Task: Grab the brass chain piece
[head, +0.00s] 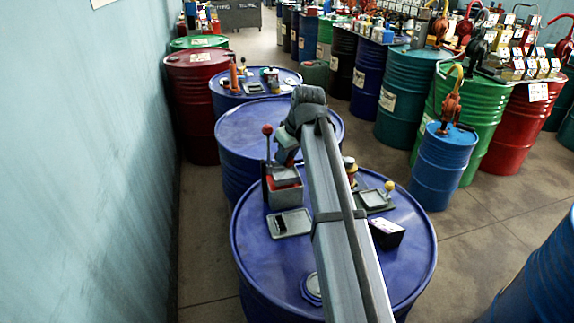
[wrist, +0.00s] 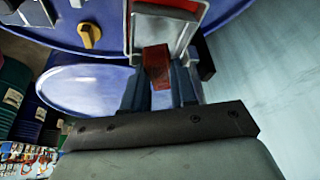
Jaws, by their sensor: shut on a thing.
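My gripper (wrist: 158,92) is shut on a small red-brown block (wrist: 157,66), which sits between its two dark fingers in the wrist view. I cannot make out chain links or brass on it. My arm hides part of the lid. No brass chain piece can be told apart elsewhere in these frames.
A lever with a red ball (head: 267,130) stands by the red box. A bare blue drum lid (head: 245,125) lies behind. A wall (head: 90,160) is at left.

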